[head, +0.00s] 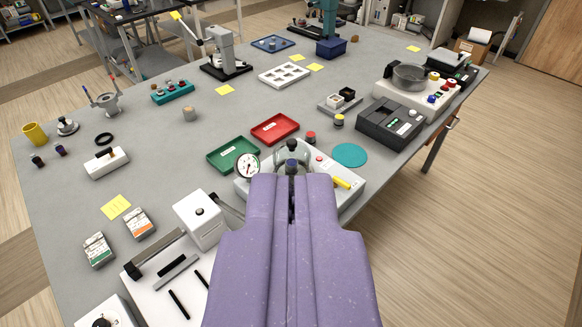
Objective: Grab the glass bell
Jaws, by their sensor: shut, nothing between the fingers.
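The glass bell (277,158) is a clear dome with a dark knob on top. It stands on a white base unit (345,190) near the middle of the table, beside a round dial gauge (247,166). My purple gripper (291,182) is shut and empty. Its fingertips show just below the bell in the picture and hide the bell's lower part and much of the base. I cannot tell whether the fingers touch the bell. A dark blue piece shows at the bell, just above my fingertips.
A green tray (232,155) and a red tray (275,129) lie behind left. A teal disc (350,155) lies to the right, with a dark grey device (390,122) beyond. A white box (202,220) stands close on the left.

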